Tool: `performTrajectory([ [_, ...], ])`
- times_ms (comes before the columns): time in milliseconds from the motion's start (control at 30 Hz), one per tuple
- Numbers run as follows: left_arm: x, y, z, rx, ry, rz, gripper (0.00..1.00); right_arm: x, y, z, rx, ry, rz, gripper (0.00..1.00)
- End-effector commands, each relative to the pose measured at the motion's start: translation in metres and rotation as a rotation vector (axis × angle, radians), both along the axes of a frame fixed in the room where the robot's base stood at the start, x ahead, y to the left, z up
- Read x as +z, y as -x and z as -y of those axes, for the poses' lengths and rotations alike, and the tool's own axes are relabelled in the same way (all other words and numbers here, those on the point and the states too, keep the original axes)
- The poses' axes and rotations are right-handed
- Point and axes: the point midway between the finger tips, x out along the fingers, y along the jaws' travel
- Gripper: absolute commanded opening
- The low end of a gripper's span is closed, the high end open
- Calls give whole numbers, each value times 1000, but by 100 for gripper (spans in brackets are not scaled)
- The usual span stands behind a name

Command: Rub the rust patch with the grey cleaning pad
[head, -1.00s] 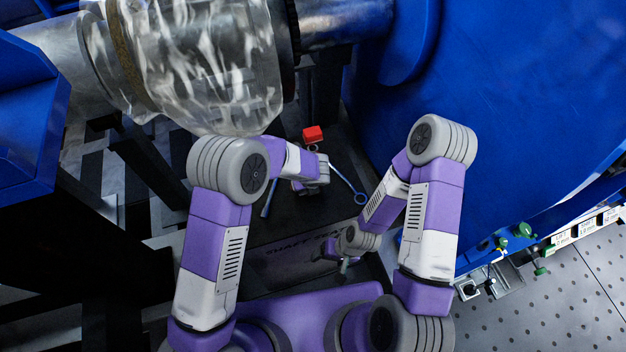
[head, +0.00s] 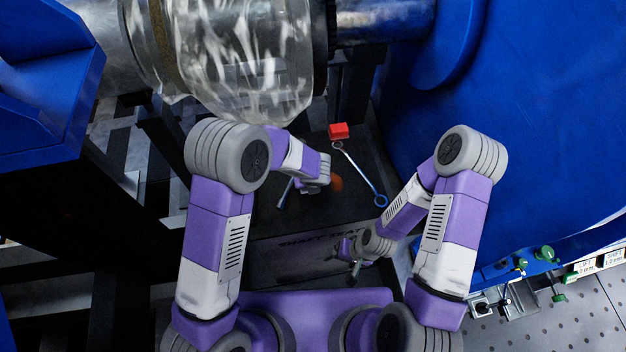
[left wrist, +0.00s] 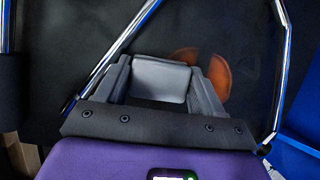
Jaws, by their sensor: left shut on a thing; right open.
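The rust patch (head: 336,184) is an orange-brown spot on the dark bench surface. It also shows in the left wrist view (left wrist: 216,76), just right of the pad and partly behind it. My left gripper (left wrist: 160,82) is shut on the grey cleaning pad (left wrist: 160,78), a small block between its two fingers. The pad overlaps the patch's left edge in that view; I cannot tell whether it touches the surface. In the head view the pad is hidden by my left wrist. My right gripper (head: 355,269) is open and empty near the bench's front edge.
A red block (head: 339,131) lies behind the patch. A wrapped shaft (head: 245,60) and a large blue housing (head: 520,120) flank the bench.

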Motion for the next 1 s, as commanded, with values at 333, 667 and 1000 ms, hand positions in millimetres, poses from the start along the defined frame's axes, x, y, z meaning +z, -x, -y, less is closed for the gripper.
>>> performTrajectory([
  [333, 0, -13, 6, 0, 1, 1, 43, 11, 0, 0, 0, 0, 0, 81],
  [667, -1, -17, 33, -1, 2, 1, 43, 18, 0, 0, 0, 0, 0, 81],
  [1000, -1, -19, 51, -2, 3, -2, 43, 25, 0, 0, 0, 0, 0, 81],
])
